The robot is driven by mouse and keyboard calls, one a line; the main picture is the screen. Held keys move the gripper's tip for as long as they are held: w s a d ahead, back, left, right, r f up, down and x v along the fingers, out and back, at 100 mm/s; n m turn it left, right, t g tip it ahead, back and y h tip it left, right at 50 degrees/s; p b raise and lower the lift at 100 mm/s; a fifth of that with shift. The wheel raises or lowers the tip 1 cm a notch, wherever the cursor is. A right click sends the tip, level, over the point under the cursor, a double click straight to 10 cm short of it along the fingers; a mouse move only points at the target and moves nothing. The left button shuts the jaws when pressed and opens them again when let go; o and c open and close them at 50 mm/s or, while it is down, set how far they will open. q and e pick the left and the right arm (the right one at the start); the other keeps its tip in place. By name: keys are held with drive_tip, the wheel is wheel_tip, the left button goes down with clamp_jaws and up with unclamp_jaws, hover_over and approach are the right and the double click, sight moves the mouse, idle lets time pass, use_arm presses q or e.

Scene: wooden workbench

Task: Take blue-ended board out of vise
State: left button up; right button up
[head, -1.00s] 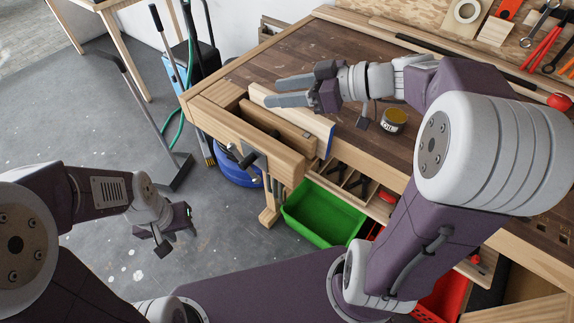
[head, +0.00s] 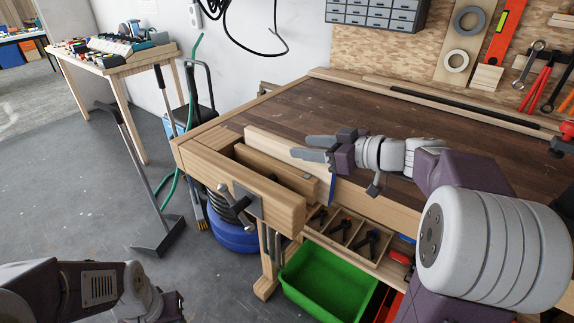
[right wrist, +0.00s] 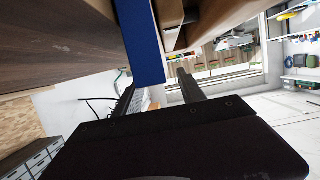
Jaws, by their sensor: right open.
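The pale board (head: 268,141) stands on edge in the wooden vise (head: 270,198) at the bench's left front corner. Its blue end (head: 332,190) faces the front right. My right gripper (head: 299,147) is open and empty, with its fingers over the board in the head view. In the right wrist view the blue end (right wrist: 145,45) shows large, with the open fingers (right wrist: 158,88) to either side of its line; I see no contact. My left gripper (head: 173,304) is low at the bottom left, partly cut off; its fingers are not clear.
The vise handle (head: 238,203) sticks out in front. Below the bench are a green bin (head: 325,285) and a tray of tools (head: 350,235). The dark benchtop (head: 370,115) behind the gripper is largely clear.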

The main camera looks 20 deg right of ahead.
sight(292, 145)
drive_tip(key=x, duration=0.4)
drive_tip(key=shift+w+a, duration=0.1)
drive_tip(key=shift+a, duration=0.05)
clamp_jaws()
idle(1.1)
